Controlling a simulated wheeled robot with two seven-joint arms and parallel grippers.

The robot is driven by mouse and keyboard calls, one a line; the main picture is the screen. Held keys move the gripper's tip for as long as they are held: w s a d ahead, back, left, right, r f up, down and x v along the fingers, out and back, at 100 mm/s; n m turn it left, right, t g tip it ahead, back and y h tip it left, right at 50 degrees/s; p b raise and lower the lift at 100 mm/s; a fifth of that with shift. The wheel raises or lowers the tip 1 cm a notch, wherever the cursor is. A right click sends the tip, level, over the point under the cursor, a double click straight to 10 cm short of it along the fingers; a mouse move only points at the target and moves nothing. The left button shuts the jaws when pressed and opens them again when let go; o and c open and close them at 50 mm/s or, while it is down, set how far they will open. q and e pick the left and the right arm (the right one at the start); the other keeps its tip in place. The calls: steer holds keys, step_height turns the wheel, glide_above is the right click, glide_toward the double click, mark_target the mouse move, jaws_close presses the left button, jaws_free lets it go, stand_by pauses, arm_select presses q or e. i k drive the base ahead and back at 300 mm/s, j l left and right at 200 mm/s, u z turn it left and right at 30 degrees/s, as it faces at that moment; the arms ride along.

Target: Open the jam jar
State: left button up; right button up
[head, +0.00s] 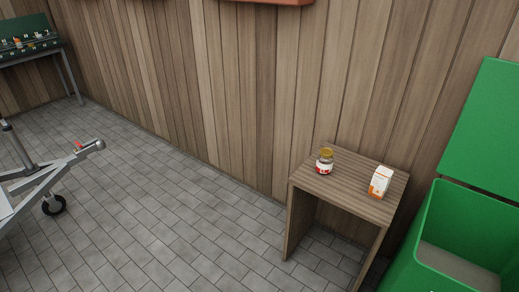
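The jam jar (325,162) stands upright on a small wooden table (348,195) right of the middle of the head view. It is a small glass jar with a red and white label, and its yellowish lid (327,152) is on top. Neither of my grippers shows in the head view, and nothing is touching the jar.
A white and orange carton (380,181) stands right of the jar on the same table. An open green bin (465,235) is at the right. A metal trailer frame (50,178) and a green-topped table (32,50) are at the left. The tiled floor between is clear.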

mark_target(323, 167)
steer(key=i+j+u, duration=0.2)
steer(key=i+u, duration=0.65)
steer(key=i, duration=0.2)
steer(key=i+j+z, duration=0.2)
steer(key=i, duration=0.3)
steer(key=i+j+z, duration=0.2)
steer(key=i, duration=0.35)
steer(key=i+j+z, duration=0.1)
steer(key=i+z, duration=0.15)
steer(key=z, duration=0.25)
steer(key=i+j+z, duration=0.2)
steer(key=z, duration=0.3)
steer(key=i+j+z, duration=0.2)
steer(key=z, duration=0.3)
steer(key=i+j+z, duration=0.1)
steer(key=z, duration=0.3)
steer(key=j+z, duration=0.35)
steer(key=i+j+z, duration=0.1)
steer(key=z, duration=0.3)
steer(key=j+z, duration=0.25)
steer(key=z, duration=0.15)
steer(key=j+z, duration=0.4)
steer(key=i+j, duration=0.05)
steer(key=j, duration=0.05)
